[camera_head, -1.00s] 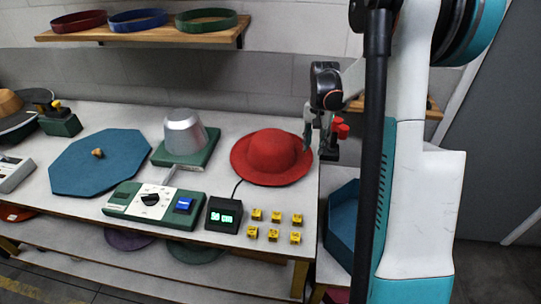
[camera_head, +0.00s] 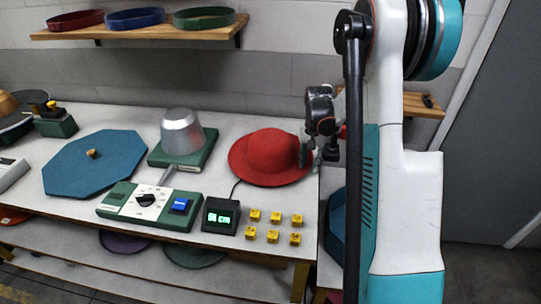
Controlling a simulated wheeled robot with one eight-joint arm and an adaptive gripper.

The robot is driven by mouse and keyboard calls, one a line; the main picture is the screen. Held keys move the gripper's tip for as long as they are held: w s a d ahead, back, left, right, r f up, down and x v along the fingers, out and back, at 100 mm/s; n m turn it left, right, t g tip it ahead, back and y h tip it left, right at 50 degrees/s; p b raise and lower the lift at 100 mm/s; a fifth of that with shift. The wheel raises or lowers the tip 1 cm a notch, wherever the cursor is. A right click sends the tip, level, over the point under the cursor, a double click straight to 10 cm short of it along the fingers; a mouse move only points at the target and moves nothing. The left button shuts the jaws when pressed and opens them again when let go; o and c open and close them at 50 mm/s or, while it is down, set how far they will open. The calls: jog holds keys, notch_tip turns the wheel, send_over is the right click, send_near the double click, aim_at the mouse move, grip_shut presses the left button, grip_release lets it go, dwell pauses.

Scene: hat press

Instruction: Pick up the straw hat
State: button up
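A red wide-brimmed hat (camera_head: 268,150) lies on the right end of the white table, crown up. Its material is too small to make out. My gripper (camera_head: 308,156) is at the right side of this hat, with its fingers over the right brim beside the crown. The fingers hide part of the brim, and I cannot tell whether they are open or closed on it. A tan rounded thing (camera_head: 7,104) at the far left edge is cut off by the frame; I cannot tell what it is.
A metal hat block on a green base (camera_head: 184,134), a blue octagonal board (camera_head: 75,165), a green control box (camera_head: 150,203), a black display (camera_head: 220,216) and several yellow cubes (camera_head: 273,236) share the table (camera_head: 120,116). Shelf (camera_head: 140,30) above holds hat bands.

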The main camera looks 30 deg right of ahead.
grip_shut()
jog(key=shift+r, duration=0.15)
notch_tip(320, 180, up, 20)
jog(key=p, duration=0.5)
jog(key=shift+p, duration=0.35)
dwell(0.4)
